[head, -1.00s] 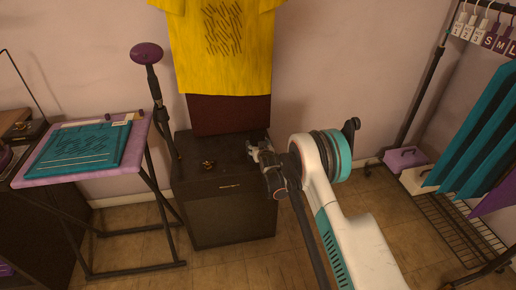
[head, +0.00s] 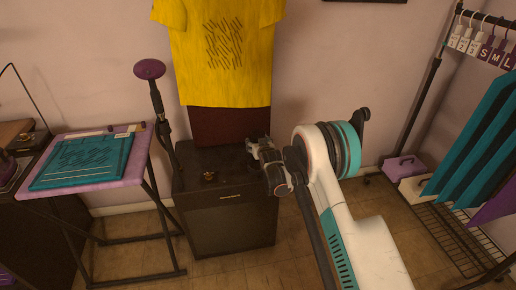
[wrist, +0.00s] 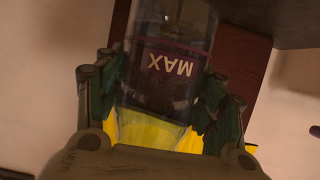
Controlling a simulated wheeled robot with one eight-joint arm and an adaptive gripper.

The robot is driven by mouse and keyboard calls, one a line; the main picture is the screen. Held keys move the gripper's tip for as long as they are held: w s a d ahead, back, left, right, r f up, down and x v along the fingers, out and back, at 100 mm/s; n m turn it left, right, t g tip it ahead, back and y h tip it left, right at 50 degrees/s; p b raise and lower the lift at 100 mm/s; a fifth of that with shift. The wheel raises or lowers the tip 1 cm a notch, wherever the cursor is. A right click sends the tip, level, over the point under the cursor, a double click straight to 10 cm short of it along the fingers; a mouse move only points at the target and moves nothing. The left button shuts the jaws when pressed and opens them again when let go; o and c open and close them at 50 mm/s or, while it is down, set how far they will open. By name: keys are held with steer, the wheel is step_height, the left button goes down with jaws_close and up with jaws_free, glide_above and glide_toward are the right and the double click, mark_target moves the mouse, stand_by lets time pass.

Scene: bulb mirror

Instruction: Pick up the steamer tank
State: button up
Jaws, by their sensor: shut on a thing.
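The steamer tank (wrist: 165,75) is a clear container with a dark purple band marked MAX, which appears upside down in the wrist view. My gripper (wrist: 160,98) has its fingers on both sides of the tank and is shut on it. In the head view my gripper (head: 262,152) is at the right end of the dark cabinet's top. The tank cannot be made out there, where the gripper and arm block the view.
The dark cabinet (head: 225,215) has a small brass fitting (head: 209,177) on top. A purple steamer head (head: 149,69) stands on a pole at its left. A yellow shirt (head: 225,55) hangs behind. A pink-topped table (head: 125,167) is left; a garment rack (head: 425,100) is right.

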step_height(320, 180, up, 12)
steer(key=p, duration=0.3)
stand_by(0.5)
